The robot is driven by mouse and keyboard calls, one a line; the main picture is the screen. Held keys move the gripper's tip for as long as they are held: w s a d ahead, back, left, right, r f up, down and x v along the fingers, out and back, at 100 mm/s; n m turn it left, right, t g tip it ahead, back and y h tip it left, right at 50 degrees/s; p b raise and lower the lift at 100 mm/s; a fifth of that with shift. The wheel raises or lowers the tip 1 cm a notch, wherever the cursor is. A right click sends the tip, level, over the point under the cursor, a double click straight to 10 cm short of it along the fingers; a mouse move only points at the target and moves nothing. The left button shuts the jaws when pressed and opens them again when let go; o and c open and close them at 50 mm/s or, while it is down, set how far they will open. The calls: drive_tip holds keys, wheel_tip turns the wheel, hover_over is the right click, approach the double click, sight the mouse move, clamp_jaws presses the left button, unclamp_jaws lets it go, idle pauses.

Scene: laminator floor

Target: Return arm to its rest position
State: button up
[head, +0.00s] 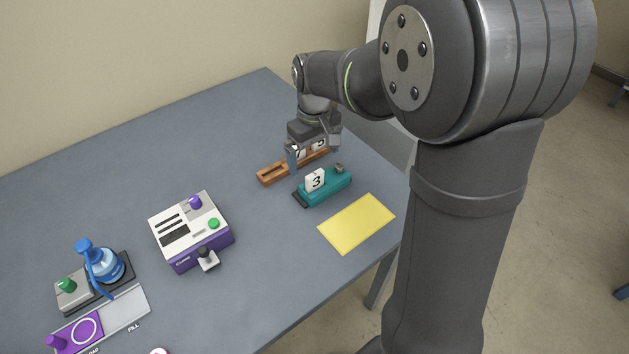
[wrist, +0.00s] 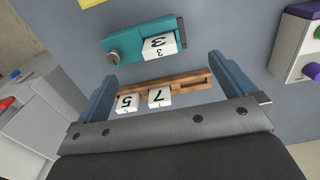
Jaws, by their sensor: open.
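My gripper (head: 315,160) is above the wooden rack (head: 268,176) at the far right part of the table. In the wrist view its two blue fingers (wrist: 165,85) are wide apart, with nothing held between them. Number tiles 7 (wrist: 160,97) and 5 (wrist: 127,103) sit in the rack, seen between the fingers. A white tile marked 3 (head: 315,180) sits on the teal holder (head: 333,187), just in front of the rack. In the head view, the gripper hides part of the rack and its tiles.
A yellow sheet (head: 356,223) lies near the table's right edge. A white and purple device (head: 190,230) stands mid-table. The far left of the grey table (head: 130,150) is clear.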

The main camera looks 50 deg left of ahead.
sight(315, 174)
wheel_tip(315, 174, up, 10)
idle(0.4)
drive_tip(key=c, duration=0.6)
drive_tip(key=shift+c, duration=0.2)
drive_tip(key=f, duration=1.2)
drive_tip(key=shift+s+d+f, duration=0.2)
drive_tip(key=shift+s+f, duration=0.05)
drive_tip(key=shift+s, duration=0.1)
drive_tip(key=shift+w+a+f, duration=0.1)
drive_tip(key=shift+w+f, duration=0.1)
drive_tip(key=shift+f, duration=1.15)
drive_tip(key=shift+w+a+f, duration=0.1)
drive_tip(key=shift+w+f, duration=0.05)
drive_tip(key=shift+f, duration=1.15)
